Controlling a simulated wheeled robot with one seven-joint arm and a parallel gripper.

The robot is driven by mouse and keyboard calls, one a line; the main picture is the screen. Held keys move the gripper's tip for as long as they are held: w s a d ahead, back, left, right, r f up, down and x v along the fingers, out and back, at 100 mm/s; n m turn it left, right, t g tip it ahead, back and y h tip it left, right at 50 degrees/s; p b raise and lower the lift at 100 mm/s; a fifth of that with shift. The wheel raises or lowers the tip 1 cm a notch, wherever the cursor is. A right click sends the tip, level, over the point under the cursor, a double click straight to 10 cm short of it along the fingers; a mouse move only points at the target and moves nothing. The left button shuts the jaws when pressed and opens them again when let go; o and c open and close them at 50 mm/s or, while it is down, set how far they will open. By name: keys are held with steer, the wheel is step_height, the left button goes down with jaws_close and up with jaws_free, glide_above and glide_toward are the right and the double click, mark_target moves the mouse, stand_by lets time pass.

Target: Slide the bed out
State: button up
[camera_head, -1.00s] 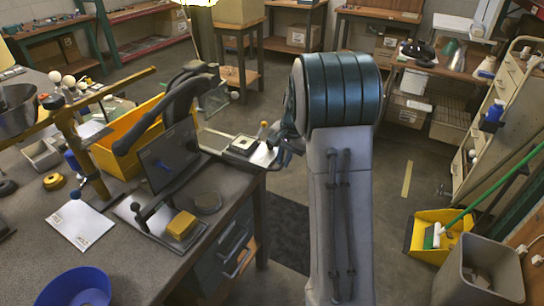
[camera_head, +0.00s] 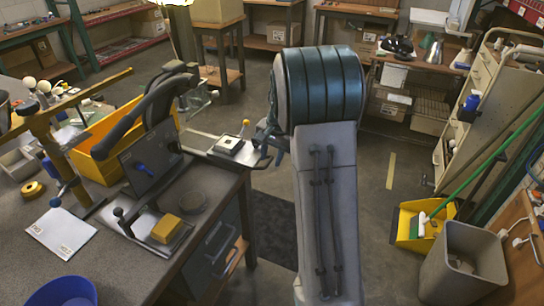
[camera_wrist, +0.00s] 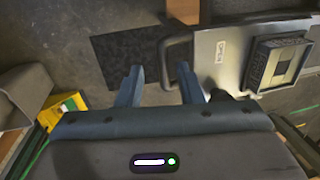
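The bed looks to be the flat grey plate (camera_wrist: 228,62) with a bar handle (camera_wrist: 165,62) on its left end in the wrist view. A dark framed block (camera_wrist: 280,62) sits on it. In the head view the plate (camera_head: 196,139) sticks out past the bench's right edge, with the block (camera_head: 230,146) on it. My gripper (camera_wrist: 159,68) is open. In the wrist view the handle bar appears between its two blue fingers; I cannot tell whether they touch it or are at its depth. In the head view my arm partly hides my gripper (camera_head: 268,140) beside the plate's end.
The bench (camera_head: 130,270) holds a dark screen (camera_head: 150,163), a yellow block (camera_head: 167,229) and a yellow bin (camera_head: 98,160). A grey waste bin (camera_head: 462,262) and yellow dustpan (camera_head: 412,228) stand on the floor at right. Open floor lies right of the bench.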

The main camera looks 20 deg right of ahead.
step_height(320, 180, up, 13)
steer(key=s+d, duration=0.1)
steer(key=shift+s+d+r, duration=0.15)
steer(key=shift+s+d, duration=0.2)
steer(key=shift+s, duration=0.05)
steer(key=shift+s, duration=0.1)
